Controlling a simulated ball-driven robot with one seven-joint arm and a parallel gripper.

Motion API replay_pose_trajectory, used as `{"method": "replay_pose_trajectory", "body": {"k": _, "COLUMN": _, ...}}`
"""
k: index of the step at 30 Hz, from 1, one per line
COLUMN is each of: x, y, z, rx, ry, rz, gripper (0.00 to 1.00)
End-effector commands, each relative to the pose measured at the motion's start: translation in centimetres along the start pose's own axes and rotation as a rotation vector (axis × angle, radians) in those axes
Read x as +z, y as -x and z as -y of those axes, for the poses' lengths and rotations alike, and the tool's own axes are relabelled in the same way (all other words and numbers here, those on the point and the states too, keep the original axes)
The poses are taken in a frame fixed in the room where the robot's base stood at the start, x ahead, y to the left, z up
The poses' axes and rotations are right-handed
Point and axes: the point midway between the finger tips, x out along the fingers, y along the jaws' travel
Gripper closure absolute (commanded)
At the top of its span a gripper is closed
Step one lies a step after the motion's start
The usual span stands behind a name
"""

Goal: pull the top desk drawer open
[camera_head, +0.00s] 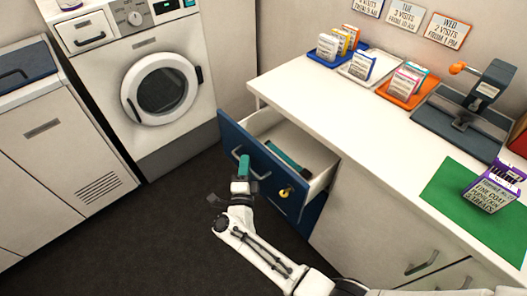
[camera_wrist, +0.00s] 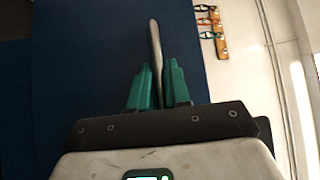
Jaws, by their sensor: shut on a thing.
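The top desk drawer stands out from the white desk, with its blue front (camera_head: 228,128) toward the washer side and its pale inside showing. A long dark and teal item (camera_head: 287,158) lies in it. A yellow knob-like piece (camera_head: 285,192) is on the front's right part. My gripper (camera_head: 243,165) is at the pale bar handle (camera_head: 262,175) on the front. In the wrist view, the teal fingers of my gripper (camera_wrist: 158,82) are shut on the handle (camera_wrist: 155,42), against the blue front (camera_wrist: 90,60).
A white washer (camera_head: 165,85) and a low cabinet (camera_head: 60,170) stand to the left. The dark floor (camera_head: 130,235) between them and the desk is clear. Card trays, a clamp-like device (camera_head: 475,100) and a green mat (camera_head: 455,190) are on the desktop.

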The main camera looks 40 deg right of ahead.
Motion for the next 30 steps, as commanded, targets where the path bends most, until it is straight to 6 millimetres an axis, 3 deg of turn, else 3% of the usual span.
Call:
{"method": "replay_pose_trajectory", "body": {"k": 6, "x": 4.4, "y": 4.5, "z": 0.8, "rx": 0.001, "ry": 0.000, "rz": 0.007, "gripper": 1.00}}
{"method": "replay_pose_trajectory", "body": {"k": 15, "x": 8.8, "y": 8.9, "z": 2.0, "rx": 0.002, "ry": 0.000, "rz": 0.004, "gripper": 1.00}}
{"method": "replay_pose_trajectory", "body": {"k": 21, "x": 10.4, "y": 10.6, "z": 2.5, "rx": 0.003, "ry": 0.002, "rz": 0.002, "gripper": 1.00}}
{"method": "replay_pose_trajectory", "body": {"k": 30, "x": 11.1, "y": 11.3, "z": 2.9, "rx": 0.004, "ry": 0.003, "rz": 0.001, "gripper": 1.00}}
